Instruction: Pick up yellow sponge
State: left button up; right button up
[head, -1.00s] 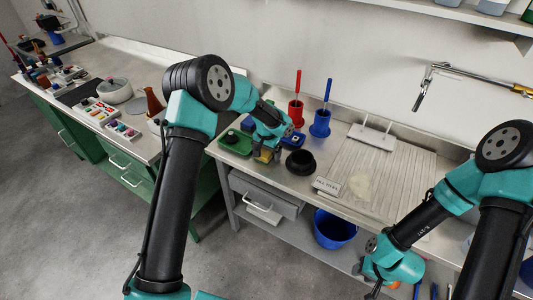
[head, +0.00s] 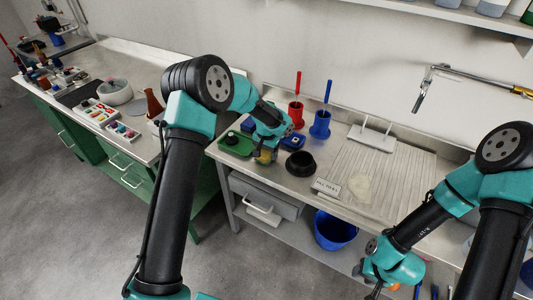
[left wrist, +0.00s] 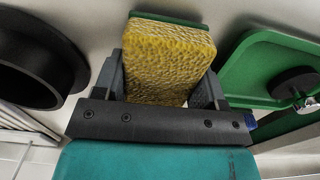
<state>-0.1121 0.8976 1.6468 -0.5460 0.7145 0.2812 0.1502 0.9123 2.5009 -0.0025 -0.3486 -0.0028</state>
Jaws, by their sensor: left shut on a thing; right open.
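The yellow sponge (left wrist: 168,58), with a green layer on its far side, sits between the two fingers of my left gripper (left wrist: 165,85) in the left wrist view. My left gripper is shut on it. In the head view the sponge (head: 265,155) shows small and partly hidden under my left gripper (head: 268,148), near the front edge of the counter. I cannot tell whether it touches the counter. My right gripper (head: 375,290) is open and empty at the lower right, partly cut off by the frame.
A black round bowl (head: 300,164) stands just right of the sponge. A green tray (head: 236,144) lies to its left. Red (head: 296,115) and blue (head: 320,125) brush holders stand behind. A ribbed drainboard (head: 395,170) covers the counter's right.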

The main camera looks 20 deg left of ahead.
pick_arm(q)
jog(key=shift+r, duration=0.5)
notch_tip(320, 180, up, 2)
jog(key=shift+r, duration=0.1)
jog(key=s+d+r, duration=0.1)
jog(key=s+d, duration=0.3)
jog(key=s, duration=1.1)
jog(key=shift+s+d, duration=0.2)
jog(key=shift+o, duration=1.4)
jog(key=shift+c, duration=1.1)
jog(key=shift+w+r, duration=0.1)
